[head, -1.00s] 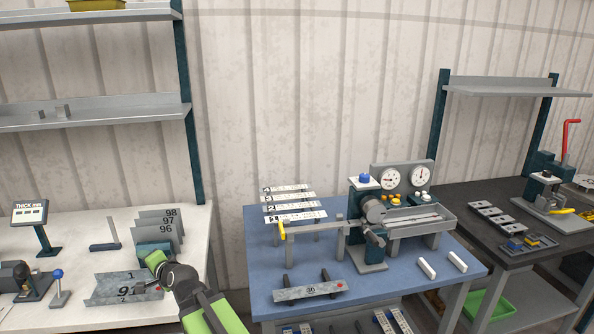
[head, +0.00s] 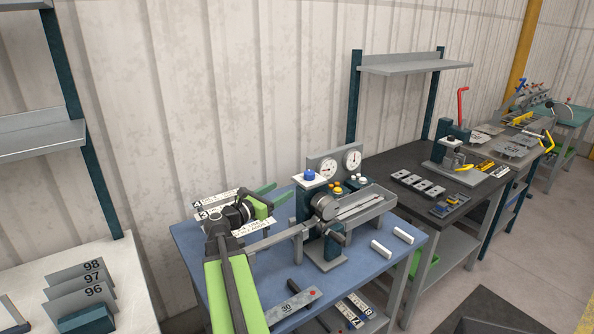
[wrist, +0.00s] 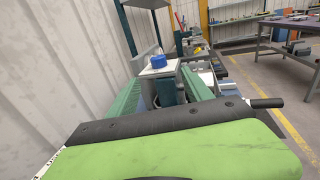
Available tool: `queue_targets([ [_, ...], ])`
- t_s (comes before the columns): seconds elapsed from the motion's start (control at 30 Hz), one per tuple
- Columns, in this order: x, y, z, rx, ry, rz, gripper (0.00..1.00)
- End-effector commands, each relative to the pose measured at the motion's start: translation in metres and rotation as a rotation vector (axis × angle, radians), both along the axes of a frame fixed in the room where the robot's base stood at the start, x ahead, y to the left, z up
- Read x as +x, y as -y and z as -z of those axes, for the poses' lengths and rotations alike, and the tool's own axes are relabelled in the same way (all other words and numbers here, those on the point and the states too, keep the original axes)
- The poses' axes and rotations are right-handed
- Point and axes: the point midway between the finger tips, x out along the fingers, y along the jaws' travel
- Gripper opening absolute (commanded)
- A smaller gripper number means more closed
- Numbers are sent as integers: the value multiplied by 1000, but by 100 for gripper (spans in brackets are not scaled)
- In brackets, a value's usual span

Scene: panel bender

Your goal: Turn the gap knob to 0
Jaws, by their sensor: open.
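The bender (head: 325,207) stands on the blue table with a blue knob (head: 309,174) on a white plate on top of its dark post; I take this for the gap knob. The blue knob also shows in the wrist view (wrist: 158,61), ahead between my fingers. My gripper (head: 274,203) is open and empty, left of the post and apart from the knob. Its green fingers (wrist: 160,88) point toward the post in the wrist view. The scale marks on the white plate are too small to read.
Two round gauges (head: 340,165) stand behind the knob. Numbered strips (head: 215,207) are beneath and behind my arm. Two white bars (head: 392,242) lie at the table's right.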

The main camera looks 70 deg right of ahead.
Motion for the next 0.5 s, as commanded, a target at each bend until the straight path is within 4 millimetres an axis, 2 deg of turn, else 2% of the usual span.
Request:
queue_targets([
  [0.17, -1, 18, 0, -1, -3, -6, 59],
  [0.5, -23, 98, 0, -1, -6, -12, 59],
])
